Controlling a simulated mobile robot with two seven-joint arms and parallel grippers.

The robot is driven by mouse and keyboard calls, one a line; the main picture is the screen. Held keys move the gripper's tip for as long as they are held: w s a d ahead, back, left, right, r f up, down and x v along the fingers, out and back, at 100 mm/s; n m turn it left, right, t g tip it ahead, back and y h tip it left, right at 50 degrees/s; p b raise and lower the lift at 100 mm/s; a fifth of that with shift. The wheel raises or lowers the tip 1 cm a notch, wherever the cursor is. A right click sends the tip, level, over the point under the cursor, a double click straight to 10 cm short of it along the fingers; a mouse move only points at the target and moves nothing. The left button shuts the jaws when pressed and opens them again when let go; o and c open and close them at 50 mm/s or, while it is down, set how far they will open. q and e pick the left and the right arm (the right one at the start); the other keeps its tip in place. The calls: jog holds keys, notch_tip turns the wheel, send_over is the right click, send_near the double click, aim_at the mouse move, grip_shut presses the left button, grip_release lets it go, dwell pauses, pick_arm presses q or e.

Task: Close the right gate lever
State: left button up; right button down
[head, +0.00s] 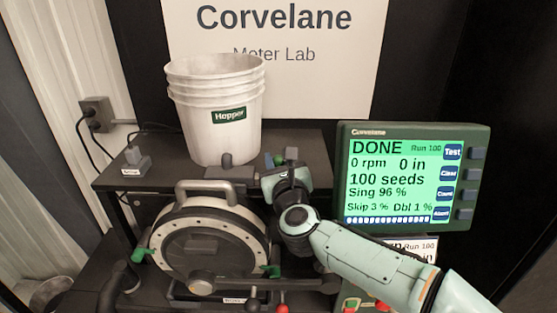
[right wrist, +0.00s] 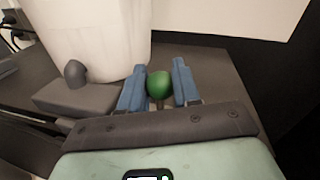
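A round green knob (right wrist: 159,84) on a short stem stands on the dark shelf, right of the white bucket; I take it for the right gate lever's knob. My right gripper (right wrist: 161,66) has its two blue fingers on either side of this knob. The gaps are very narrow, and I cannot tell whether the fingers touch it. In the head view, my right gripper (head: 281,162) is at the shelf beside the bucket and hides most of the lever. A little green shows between its fingers. My left gripper is not in view.
The white hopper bucket (head: 216,115) stands close left of my right gripper, with a dark grey knob (head: 226,160) at its base. The round seed meter (head: 210,240) sits below. The Corvelane monitor (head: 400,175) reads DONE at right, near my right arm.

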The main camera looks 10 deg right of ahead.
jog(key=shift+w+a, duration=0.2)
jog(key=shift+a, duration=1.15)
jog(key=c, duration=1)
grip_release()
jog(key=shift+o, duration=0.8)
jog(key=shift+a, duration=0.1)
jog(key=shift+s, duration=0.3)
jog(key=s+b, duration=0.3)
jog(key=s, duration=0.9)
jog(key=shift+s+b, duration=0.3)
jog(key=shift+s, duration=0.1)
